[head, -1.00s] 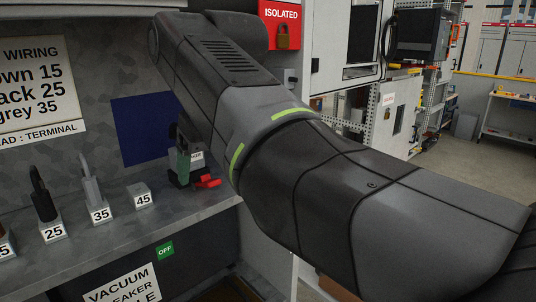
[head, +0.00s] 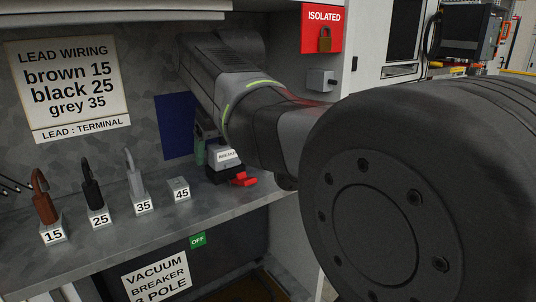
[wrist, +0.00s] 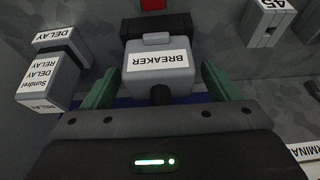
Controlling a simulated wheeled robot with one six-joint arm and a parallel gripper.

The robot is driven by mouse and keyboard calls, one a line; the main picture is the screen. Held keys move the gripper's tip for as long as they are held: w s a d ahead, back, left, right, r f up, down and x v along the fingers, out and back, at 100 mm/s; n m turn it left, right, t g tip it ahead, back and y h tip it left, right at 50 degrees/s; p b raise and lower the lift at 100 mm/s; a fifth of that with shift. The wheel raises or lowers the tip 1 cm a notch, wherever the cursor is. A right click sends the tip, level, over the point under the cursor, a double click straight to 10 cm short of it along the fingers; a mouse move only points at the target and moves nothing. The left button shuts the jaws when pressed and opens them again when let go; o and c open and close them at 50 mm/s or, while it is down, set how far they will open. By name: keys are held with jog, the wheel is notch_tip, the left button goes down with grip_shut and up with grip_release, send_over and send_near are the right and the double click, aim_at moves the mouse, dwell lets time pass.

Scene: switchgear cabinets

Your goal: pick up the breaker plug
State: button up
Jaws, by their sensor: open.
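The breaker plug (wrist: 160,62) is a grey block with a white BREAKER label. In the wrist view it lies between the two green fingers of my gripper (wrist: 158,84), with a gap on each side. My gripper is open and not closed on it. In the head view the plug (head: 227,158) sits on a black base at the right of the shelf. Green finger parts of my gripper (head: 202,152) show just left of it; my arm hides the rest.
A red lever (head: 243,180) sticks out beside the plug's base. Numbered terminals 15 (head: 51,233), 25 (head: 96,214), 35 (head: 142,204) and 45 (head: 180,190) stand left along the shelf. In the wrist view, grey DELAY relay blocks (wrist: 48,80) are at the left.

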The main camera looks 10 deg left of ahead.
jog(key=shift+c, duration=0.2)
jog(key=c, duration=1.1)
jog(key=shift+c, duration=0.7)
jog(key=shift+r, duration=0.15)
